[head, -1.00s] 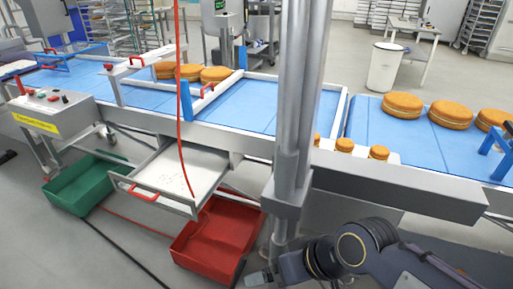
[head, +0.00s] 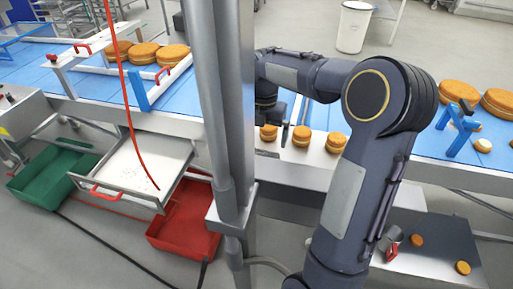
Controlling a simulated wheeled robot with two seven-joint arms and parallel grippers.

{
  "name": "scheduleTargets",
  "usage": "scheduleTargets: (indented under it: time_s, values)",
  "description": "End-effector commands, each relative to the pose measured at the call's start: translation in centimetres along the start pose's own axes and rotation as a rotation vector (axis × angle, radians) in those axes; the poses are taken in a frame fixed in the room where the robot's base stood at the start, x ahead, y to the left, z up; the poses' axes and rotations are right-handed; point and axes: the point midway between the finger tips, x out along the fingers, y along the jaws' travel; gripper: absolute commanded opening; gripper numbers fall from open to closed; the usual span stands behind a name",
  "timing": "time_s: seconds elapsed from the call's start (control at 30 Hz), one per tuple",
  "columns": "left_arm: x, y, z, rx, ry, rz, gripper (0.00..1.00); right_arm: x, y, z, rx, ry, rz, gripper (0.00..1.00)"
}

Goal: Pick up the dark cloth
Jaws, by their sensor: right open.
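No thing is plainly a dark cloth. A small flat dark patch (head: 267,153) lies on the pale ledge along the belt's front, left of the small cakes; I cannot tell whether it is the cloth. My right arm rises from the bottom, bends at the elbow and reaches left behind the steel post. My right gripper (head: 283,130) points down above the ledge, near the small cakes and the dark patch. It is open, partly hidden by the post and small in view; nothing shows held in it. My left gripper is out of view.
A steel post (head: 222,120) stands close in front. Small filled cakes (head: 301,137) line the ledge, with large ones (head: 143,53) on the blue belt. Below are a pulled-out white tray (head: 135,168), a red crate (head: 185,238) and a green crate (head: 50,176). A red hose hangs at left.

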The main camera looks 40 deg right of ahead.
Motion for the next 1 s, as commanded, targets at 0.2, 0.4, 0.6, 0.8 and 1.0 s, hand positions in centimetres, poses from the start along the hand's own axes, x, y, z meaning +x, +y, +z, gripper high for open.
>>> scheduleTargets:
  time_s: [0.2,0.4,0.6,0.8,1.0]
  values:
    - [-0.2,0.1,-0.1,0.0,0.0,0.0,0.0,2.1,0.0,0.3,-0.035,0.002,-0.01,1.0]
    - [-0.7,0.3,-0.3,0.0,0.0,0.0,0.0,4.5,-0.3,0.1,-0.034,0.004,-0.011,1.0]
    - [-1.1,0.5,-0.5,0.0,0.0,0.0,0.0,7.3,-0.4,0.1,-0.033,0.002,-0.008,1.0]
    - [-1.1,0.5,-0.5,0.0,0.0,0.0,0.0,7.9,-0.4,0.1,-0.032,0.0,-0.006,1.0]
    - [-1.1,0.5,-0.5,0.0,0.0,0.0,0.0,7.9,-0.4,0.1,-0.032,0.0,-0.006,0.88]
